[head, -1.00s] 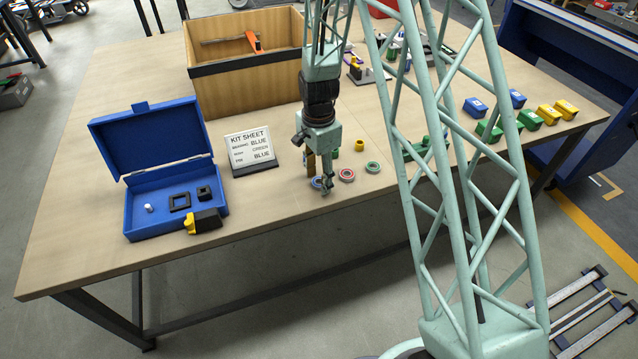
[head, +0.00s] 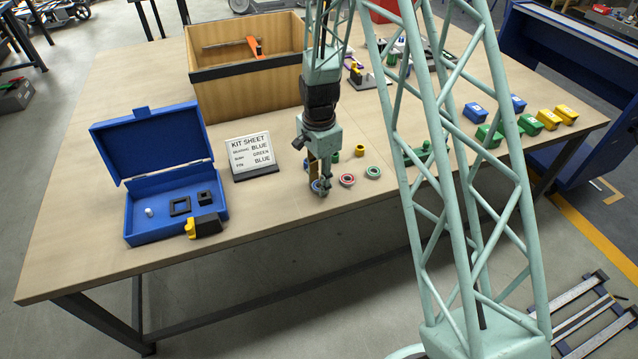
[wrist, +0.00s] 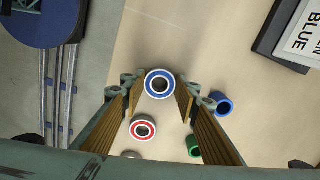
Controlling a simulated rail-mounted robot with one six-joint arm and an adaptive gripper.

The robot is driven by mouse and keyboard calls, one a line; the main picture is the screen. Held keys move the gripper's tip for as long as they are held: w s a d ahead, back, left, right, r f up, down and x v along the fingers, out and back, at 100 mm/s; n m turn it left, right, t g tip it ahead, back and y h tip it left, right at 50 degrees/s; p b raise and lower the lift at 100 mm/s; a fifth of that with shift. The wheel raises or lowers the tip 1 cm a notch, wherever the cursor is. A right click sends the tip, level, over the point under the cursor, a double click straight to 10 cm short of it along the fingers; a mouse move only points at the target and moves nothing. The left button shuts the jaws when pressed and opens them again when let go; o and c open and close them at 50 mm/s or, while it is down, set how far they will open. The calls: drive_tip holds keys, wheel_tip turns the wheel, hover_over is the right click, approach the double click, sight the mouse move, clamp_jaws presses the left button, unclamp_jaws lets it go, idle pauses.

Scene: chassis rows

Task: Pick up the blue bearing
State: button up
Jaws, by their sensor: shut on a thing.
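The blue bearing (wrist: 160,84), a metal ring with a blue band, sits between the two fingertips of my gripper (wrist: 160,88) in the wrist view. The fingers are shut on it from both sides. In the head view my gripper (head: 320,188) points down near the table's front edge, and the blue bearing (head: 315,186) shows partly behind the fingers. I cannot tell whether it is clear of the table. The kit sheet (head: 251,150) reads blue for the bearing.
A red-banded bearing (head: 347,180) and a green-banded one (head: 373,172) lie just right of my gripper. Blue (wrist: 221,103) and green (wrist: 193,145) rings are near in the wrist view. An open blue case (head: 135,215) and a wooden bin (head: 245,93) stand left.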

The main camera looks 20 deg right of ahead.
drive_tip(key=shift+r+p, duration=0.4)
drive_tip(key=shift+r, duration=1.25)
drive_tip(key=s+r+p, duration=0.1)
drive_tip(key=s, duration=1.5)
drive_tip(key=shift+r, duration=0.1)
drive_tip(key=w+d+n, duration=0.2)
drive_tip(key=w+n, duration=0.2)
drive_tip(key=w+d+n, duration=0.2)
drive_tip(key=w+n, duration=0.2)
drive_tip(key=w, duration=0.1)
drive_tip(key=w+d+f+n, duration=0.1)
drive_tip(key=w+d+n, duration=0.1)
drive_tip(key=w+n, duration=0.3)
drive_tip(key=shift+w+d, duration=0.1)
drive_tip(key=shift+w, duration=0.15)
drive_tip(key=shift+w+d+n, duration=0.5)
drive_tip(key=shift+w+n, duration=0.4)
